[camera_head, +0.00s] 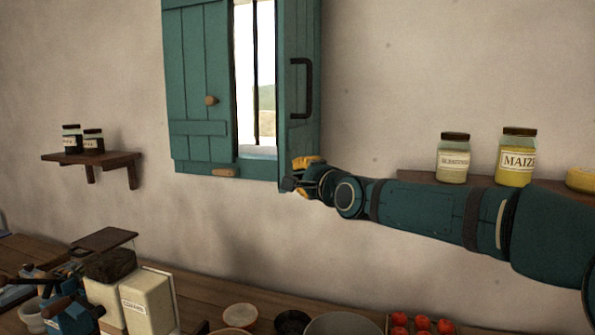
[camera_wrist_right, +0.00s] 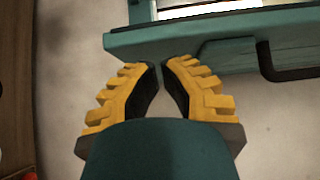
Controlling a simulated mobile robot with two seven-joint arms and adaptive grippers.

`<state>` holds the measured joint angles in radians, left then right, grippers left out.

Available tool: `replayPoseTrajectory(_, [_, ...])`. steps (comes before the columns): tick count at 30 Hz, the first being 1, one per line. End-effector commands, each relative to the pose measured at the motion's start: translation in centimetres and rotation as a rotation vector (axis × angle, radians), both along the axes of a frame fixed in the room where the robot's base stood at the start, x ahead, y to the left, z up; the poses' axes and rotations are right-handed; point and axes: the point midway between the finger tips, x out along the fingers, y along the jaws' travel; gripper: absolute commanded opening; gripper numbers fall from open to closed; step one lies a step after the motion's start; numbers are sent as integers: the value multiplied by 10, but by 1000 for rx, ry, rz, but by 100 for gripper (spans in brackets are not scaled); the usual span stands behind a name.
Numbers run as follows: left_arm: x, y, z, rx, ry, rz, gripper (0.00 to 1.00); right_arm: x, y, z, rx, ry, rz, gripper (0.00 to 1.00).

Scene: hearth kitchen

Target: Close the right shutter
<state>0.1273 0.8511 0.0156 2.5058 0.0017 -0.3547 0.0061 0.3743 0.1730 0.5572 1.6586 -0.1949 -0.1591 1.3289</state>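The right shutter (camera_head: 299,85) is a teal wooden panel with a dark bar handle (camera_head: 303,88). It stands swung out, leaving a bright gap in the window beside it. The left shutter (camera_head: 197,70) covers the left part of the window. My right gripper (camera_head: 291,181) is at the lower edge of the right shutter. In the right wrist view its yellow fingers (camera_wrist_right: 161,66) nearly meet at the tips, with nothing between them. The shutter's bottom edge (camera_wrist_right: 215,30) and handle (camera_wrist_right: 285,68) show just beyond them. I cannot tell whether they touch.
A wooden knob (camera_head: 211,100) is on the left shutter, and a wooden piece (camera_head: 223,172) sits below. A shelf (camera_head: 405,174) with jars, including a maize jar (camera_head: 517,160), is behind my right arm. The counter (camera_head: 205,292) below holds canisters and bowls.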

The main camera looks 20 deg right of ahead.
Motion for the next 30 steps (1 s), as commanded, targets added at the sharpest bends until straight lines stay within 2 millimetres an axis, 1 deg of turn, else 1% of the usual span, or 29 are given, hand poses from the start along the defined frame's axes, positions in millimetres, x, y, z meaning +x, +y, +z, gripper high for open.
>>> replayPoseTrajectory(1, [1, 0, 3, 0, -2, 2, 0, 1, 4, 1, 0, 0, 3, 0])
replayPoseTrajectory(6, [2, 0, 5, 1, -4, 3, 0, 4, 8, 0, -1, 2, 1, 0])
replayPoseTrajectory(23, [2, 0, 6, 1, -5, 4, 0, 5, 9, -1, -1, 2, -2, 0])
replayPoseTrajectory(30, [4, 1, 12, 2, -8, 6, 0, 9, 15, 1, 0, 1, -15, 0])
